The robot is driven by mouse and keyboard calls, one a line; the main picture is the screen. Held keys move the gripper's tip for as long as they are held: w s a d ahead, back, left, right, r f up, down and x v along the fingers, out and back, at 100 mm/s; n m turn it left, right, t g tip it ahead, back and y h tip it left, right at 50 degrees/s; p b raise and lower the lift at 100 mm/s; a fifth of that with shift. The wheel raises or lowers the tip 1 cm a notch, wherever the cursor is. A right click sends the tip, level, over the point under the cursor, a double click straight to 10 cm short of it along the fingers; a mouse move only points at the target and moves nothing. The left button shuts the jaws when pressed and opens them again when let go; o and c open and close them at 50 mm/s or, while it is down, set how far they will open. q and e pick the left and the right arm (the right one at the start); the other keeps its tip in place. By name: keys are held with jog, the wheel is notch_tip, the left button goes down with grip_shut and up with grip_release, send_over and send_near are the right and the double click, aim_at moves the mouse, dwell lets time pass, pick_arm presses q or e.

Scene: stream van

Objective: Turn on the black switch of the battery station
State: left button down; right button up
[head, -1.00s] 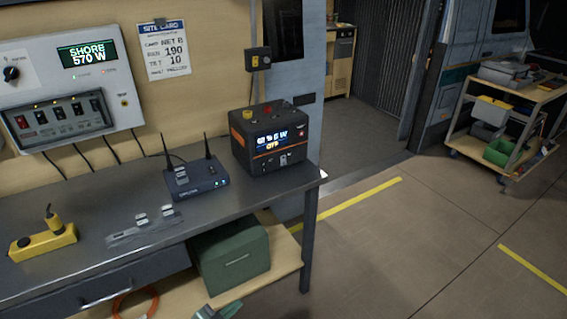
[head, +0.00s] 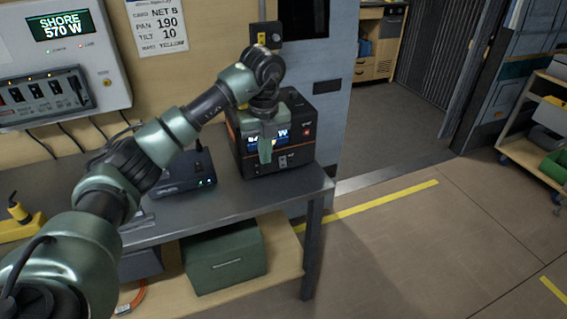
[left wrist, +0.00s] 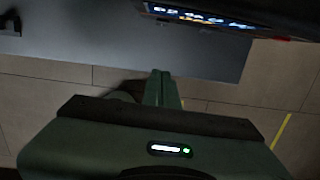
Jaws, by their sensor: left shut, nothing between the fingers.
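The battery station (head: 300,125) is a black box with orange trim at the right end of the workbench. Its front has a lit blue and orange display, partly hidden behind my left gripper (head: 265,158). A small light panel (head: 284,161) shows low on the front; I cannot make out the black switch. My left gripper is shut and empty, pointing down just in front of the station; I cannot tell if it touches. In the left wrist view its closed fingers (left wrist: 163,90) lie below the station's display (left wrist: 200,18). My right gripper is not in view.
The router (head: 190,176) stands left of the station, behind my left arm. The wall panel (head: 65,60) is above the bench's left part. A green case (head: 225,262) sits on the shelf below. The floor to the right is clear, with a cart (head: 535,150) beyond.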

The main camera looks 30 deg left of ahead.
aim_at(257, 168)
pick_arm(q)
jog(key=f, duration=0.3)
jog(key=a+f, duration=0.1)
jog(key=f, duration=0.2)
jog(key=f+p, duration=0.1)
jog(key=f, duration=0.2)
jog(key=shift+w+a+f, duration=0.3)
jog(key=shift+a, duration=0.05)
jog(key=shift+w+a+r+p, duration=0.1)
jog(key=shift+w+a+p, duration=0.25)
jog(key=shift+w+a, duration=0.95)
jog(key=shift+a, duration=0.15)
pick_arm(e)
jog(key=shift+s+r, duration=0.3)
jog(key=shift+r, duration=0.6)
pick_arm(q)
jog(key=shift+f, duration=0.2)
jog(key=shift+w+a+f+y, duration=0.1)
jog(key=shift+a+y, duration=0.05)
jog(key=shift+y, duration=0.15)
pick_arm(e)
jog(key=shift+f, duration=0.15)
pick_arm(q)
jog(key=shift+r, duration=0.2)
